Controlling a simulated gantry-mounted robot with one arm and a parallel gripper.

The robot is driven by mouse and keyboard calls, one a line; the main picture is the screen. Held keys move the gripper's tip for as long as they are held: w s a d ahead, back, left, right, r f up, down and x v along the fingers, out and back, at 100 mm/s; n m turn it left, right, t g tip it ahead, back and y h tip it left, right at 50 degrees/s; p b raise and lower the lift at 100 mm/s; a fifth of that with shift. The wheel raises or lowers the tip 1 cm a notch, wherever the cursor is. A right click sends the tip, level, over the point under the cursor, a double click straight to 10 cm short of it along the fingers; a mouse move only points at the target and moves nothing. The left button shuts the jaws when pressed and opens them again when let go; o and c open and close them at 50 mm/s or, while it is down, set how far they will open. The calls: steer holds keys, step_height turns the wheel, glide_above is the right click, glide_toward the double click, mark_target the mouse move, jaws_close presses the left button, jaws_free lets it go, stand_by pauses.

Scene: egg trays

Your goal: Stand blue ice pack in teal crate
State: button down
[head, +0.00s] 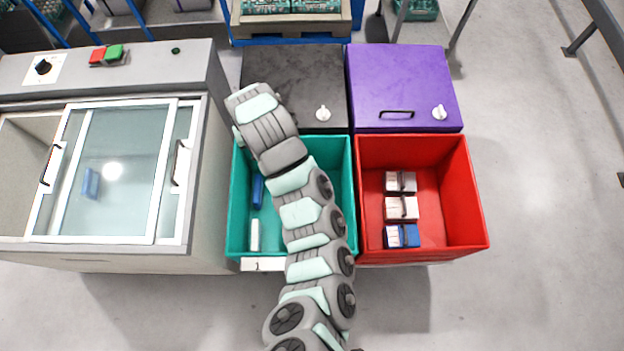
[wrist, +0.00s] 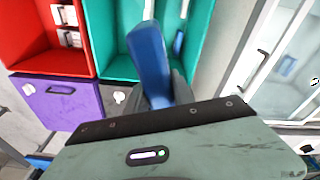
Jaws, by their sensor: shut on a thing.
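My gripper (wrist: 162,90) shows in the wrist view, shut on a blue ice pack (wrist: 150,55). The pack points away from the camera, over the teal crate (wrist: 115,35) in that view; I cannot tell its height above it. In the head view my arm crosses the teal crate (head: 343,165) and hides its middle and right part, and the gripper and held pack are hidden. Inside the crate along the left, another blue pack (head: 257,192) and a white pack (head: 254,235) show.
A red crate (head: 465,200) with several white and blue packs stands on the right. Behind the crates are a dark lid (head: 325,75) and a purple lid (head: 400,75). A glass-topped freezer (head: 215,190) on the left holds a blue pack (head: 90,183).

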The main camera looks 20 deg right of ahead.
steer(key=w+r+b, duration=0.7)
steer(key=w+r, duration=0.3)
steer(key=r, duration=0.1)
steer(key=s+d+f+m+b, duration=0.1)
steer(key=d+f+b, duration=0.15)
steer(key=f, duration=0.85)
steer(key=d+f+m+b, duration=0.15)
steer(key=d+f, duration=0.25)
steer(key=f, duration=0.7)
steer(key=s+d+f+m, duration=0.1)
steer(key=s+d+f, duration=0.2)
steer(key=s+f, duration=0.5)
steer(key=s+d+f, duration=0.3)
steer(key=s+f, duration=0.2)
steer(key=f, duration=0.4)
step_height(320, 180, down, 36)
steer(key=b, duration=2.9)
steer(key=shift+d+f, duration=0.1)
steer(key=shift+f, duration=0.15)
steer(key=shift+f+b, duration=0.3)
steer(key=shift+f, duration=0.2)
steer(key=c, duration=1)
jaws_free()
